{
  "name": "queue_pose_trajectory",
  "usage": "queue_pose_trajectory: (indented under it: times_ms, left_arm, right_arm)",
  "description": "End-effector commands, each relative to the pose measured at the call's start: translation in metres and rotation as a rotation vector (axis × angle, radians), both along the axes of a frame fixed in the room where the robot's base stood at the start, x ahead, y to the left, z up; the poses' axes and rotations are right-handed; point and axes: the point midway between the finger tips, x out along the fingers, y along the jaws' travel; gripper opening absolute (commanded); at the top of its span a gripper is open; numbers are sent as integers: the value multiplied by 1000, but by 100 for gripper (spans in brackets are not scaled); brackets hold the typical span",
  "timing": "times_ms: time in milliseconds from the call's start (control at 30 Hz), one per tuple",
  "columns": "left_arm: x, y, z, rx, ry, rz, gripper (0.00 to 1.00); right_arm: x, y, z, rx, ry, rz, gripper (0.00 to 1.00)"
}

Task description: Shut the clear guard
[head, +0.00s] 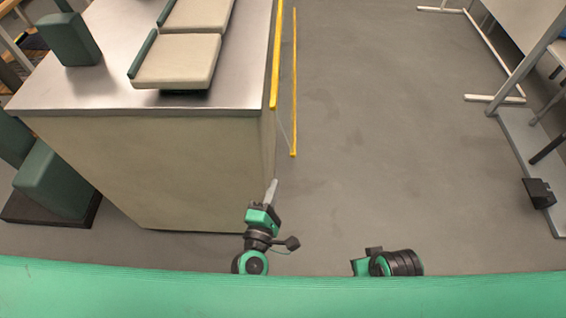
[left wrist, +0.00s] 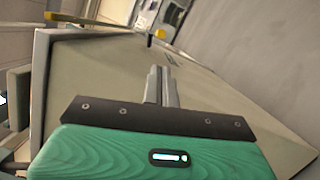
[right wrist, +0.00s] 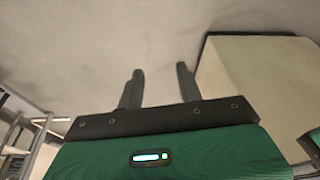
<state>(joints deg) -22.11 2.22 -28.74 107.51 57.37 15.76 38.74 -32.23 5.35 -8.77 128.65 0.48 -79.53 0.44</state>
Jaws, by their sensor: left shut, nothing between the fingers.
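The clear guard (head: 285,105) shows in the head view as a see-through panel between two yellow edges, along the right side of the metal-topped counter (head: 105,100). One yellow edge runs along the counter's side and the other stands a little out from it, over the floor. My left gripper (head: 273,188) is shut and empty, near the counter's front right corner and apart from the guard. Its closed fingers also show in the left wrist view (left wrist: 162,85). My right gripper is open and empty in the right wrist view (right wrist: 160,85); its fingertips are hidden in the head view.
Beige pads (head: 178,62) with green edges and a dark green block (head: 70,40) sit on the counter. A green machine part (head: 55,180) stands on the floor at left. A white-legged frame (head: 495,55) stands at right. The grey floor between is clear.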

Motion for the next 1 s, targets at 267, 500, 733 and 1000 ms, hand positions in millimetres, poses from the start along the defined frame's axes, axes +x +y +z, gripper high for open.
queue_pose_trajectory:
  times_ms: [267,500,733,1000]
  left_arm:
    - [46,-11,5,-1,-5,2,0]
    - [81,-19,6,2,-4,2,0]
    - [92,-22,7,2,-3,2,0]
    - [93,-22,7,2,-3,2,0]
  right_arm:
    - [1,0,-6,-1,4,0,36]
    - [1,0,-10,-2,9,0,36]
    - [1,0,-12,-2,11,0,36]
    - [1,0,-12,-2,10,1,36]
